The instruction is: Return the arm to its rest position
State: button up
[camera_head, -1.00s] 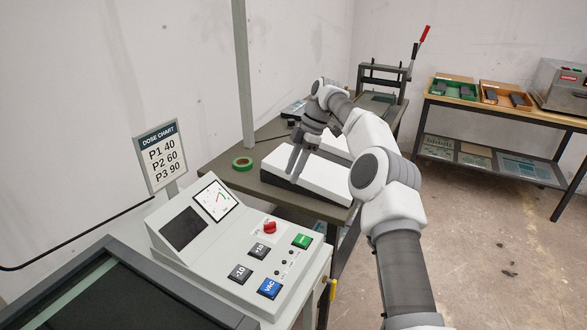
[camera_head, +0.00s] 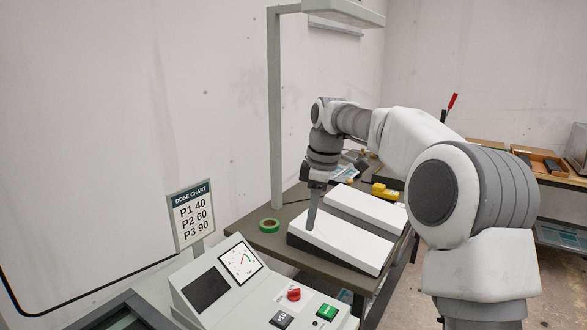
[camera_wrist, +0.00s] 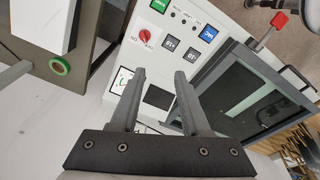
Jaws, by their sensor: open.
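My gripper (camera_wrist: 158,98) is open in the wrist view, with its two dark fingers apart and nothing between them. In the head view my gripper (camera_head: 311,215) points down in front of the near white slanted box on the dark table. My arm is bent, with its large elbow at the right of the head view. The fingers overlap the control panel (camera_wrist: 217,16) in the wrist view, but the distance to it cannot be told.
The control panel (camera_head: 264,305) stands at the lower left below a dose chart sign (camera_head: 192,215). Two white slanted boxes (camera_head: 345,243) (camera_head: 366,209) and green tape (camera_head: 269,225) are on the table. A lamp post (camera_head: 275,115) rises behind. Floor shows at the right.

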jog(key=s+d+r+m+t+h, duration=0.15)
jog(key=s+r+m, duration=0.25)
jog(key=s, duration=0.6)
jog(key=s+d+f+m+t, duration=0.1)
jog(key=s+d+f+m, duration=0.1)
jog(key=s+m, duration=0.2)
jog(key=s+d+f+m+t, duration=0.1)
jog(key=s+d+f+m, duration=0.1)
jog(key=s, duration=0.9)
jog(key=s+d+f+m+t, duration=0.1)
jog(key=s+d+f+m, duration=0.1)
jog(key=s+d+m, duration=0.2)
jog(key=s+m, duration=0.2)
jog(key=s, duration=0.2)
jog(key=shift+s, duration=0.2)
jog(key=shift+d, duration=0.1)
